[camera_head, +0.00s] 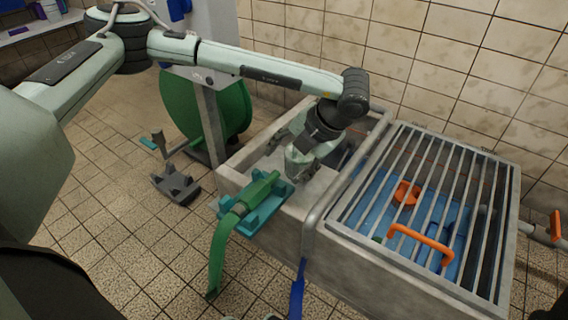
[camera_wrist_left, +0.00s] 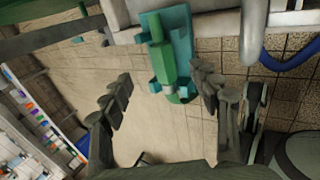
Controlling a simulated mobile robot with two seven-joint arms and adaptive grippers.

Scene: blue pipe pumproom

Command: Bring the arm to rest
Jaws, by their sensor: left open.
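My left arm (camera_head: 270,72) reaches in from the left over the stone trough. My left gripper (camera_head: 288,150) hangs over the trough, just behind a green hose nozzle. In the left wrist view the fingers of my left gripper (camera_wrist_left: 160,92) are spread, with nothing held between them. The green nozzle (camera_head: 258,190) lies in a teal cradle (camera_head: 268,210) on the trough's near rim, its green hose hanging down. The nozzle (camera_wrist_left: 160,58) also shows beyond the fingers in the left wrist view, apart from them. My right gripper is not in view.
The trough (camera_head: 350,255) has a metal grating (camera_head: 440,210) with an orange handle (camera_head: 422,242) over a blue interior on the right. A green reel (camera_head: 205,108) stands behind at the left. A grey bracket (camera_head: 176,185) is on the tiled floor. A tiled wall closes the back.

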